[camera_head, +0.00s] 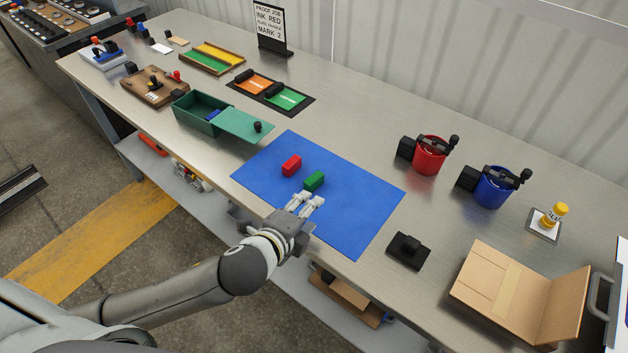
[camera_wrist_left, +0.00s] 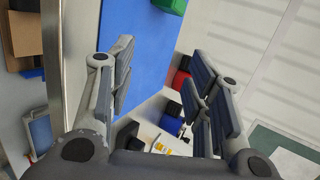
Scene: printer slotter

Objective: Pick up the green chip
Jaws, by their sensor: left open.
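The green chip (camera_head: 314,181) is a small block lying on the blue mat (camera_head: 357,213), just right of a red block (camera_head: 291,166). My left gripper (camera_head: 307,203) is open over the mat's near part, with its fingertips close to the green chip on its near side. In the left wrist view the green chip (camera_wrist_left: 172,5) is cut off at the top edge, ahead of the spread fingers of my left gripper (camera_wrist_left: 163,70). Nothing is between the fingers. My right gripper is not in view.
A green box (camera_head: 201,114) with its lid aside stands left of the mat. Red (camera_head: 430,156) and blue (camera_head: 492,188) pots, a black block (camera_head: 408,251) and an open cardboard box (camera_head: 510,288) stand to the right. The mat around the two blocks is clear.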

